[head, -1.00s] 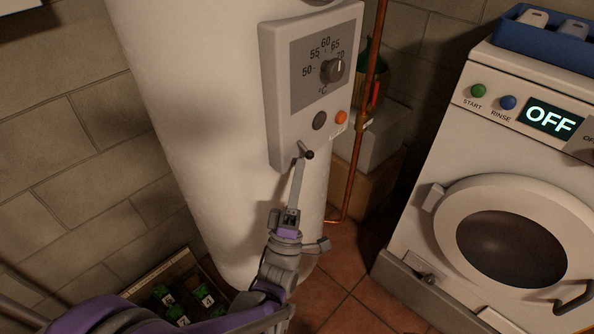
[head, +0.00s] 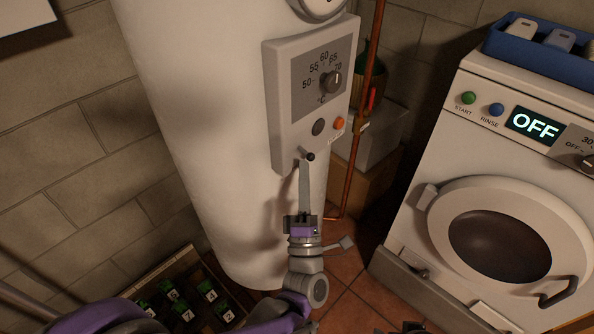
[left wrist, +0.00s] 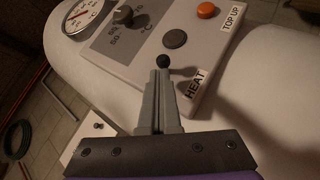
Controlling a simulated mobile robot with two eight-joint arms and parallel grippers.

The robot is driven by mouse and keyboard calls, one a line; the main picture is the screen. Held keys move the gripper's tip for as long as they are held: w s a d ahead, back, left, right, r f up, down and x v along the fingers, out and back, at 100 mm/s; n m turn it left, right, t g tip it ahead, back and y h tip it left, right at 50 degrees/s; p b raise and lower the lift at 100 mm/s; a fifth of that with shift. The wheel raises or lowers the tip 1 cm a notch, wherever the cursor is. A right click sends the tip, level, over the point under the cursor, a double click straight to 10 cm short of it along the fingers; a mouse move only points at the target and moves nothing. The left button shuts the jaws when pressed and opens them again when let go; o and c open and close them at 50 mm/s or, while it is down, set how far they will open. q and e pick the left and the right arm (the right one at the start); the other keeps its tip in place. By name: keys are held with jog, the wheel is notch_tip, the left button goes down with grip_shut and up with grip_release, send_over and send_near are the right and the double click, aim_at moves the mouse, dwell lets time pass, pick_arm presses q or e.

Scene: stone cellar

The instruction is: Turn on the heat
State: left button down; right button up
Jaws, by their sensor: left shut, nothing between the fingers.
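The white boiler tank (head: 185,130) carries a grey control panel (head: 282,130) with a temperature dial (head: 332,82), a dark grey round button (head: 318,127) and an orange one (head: 339,123). At the panel's lower edge is a small lever with a black ball tip (head: 311,157); the ball also shows in the left wrist view (left wrist: 163,60), near a HEAT label (left wrist: 196,84). My left gripper (head: 306,168) is shut and empty, its fingertips pointing up just below the ball. I cannot tell whether they touch the lever. My right gripper is not identifiable in view.
A washing machine (head: 400,240) reading OFF stands at the right, with a blue tray (head: 500,45) on top. A copper pipe (head: 366,110) runs right of the panel. A crate of dark bottles (head: 222,318) sits on the floor at lower left.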

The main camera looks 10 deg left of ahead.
pick_arm(q)
jog(key=n+g+p, duration=0.1)
jog(key=r+n+g+y+p, duration=0.1)
jog(key=n, duration=0.1)
jog(key=shift+s+d+y, duration=0.1)
jog(key=shift+d+y, duration=0.1)
jog(key=shift+y, duration=0.1)
pick_arm(e)
notch_tip(320, 180, up, 3)
jog(key=shift+s+r, duration=0.1)
pick_arm(q)
jog(key=shift+s, duration=0.1)
pick_arm(e)
jog(key=shift+s, duration=0.1)
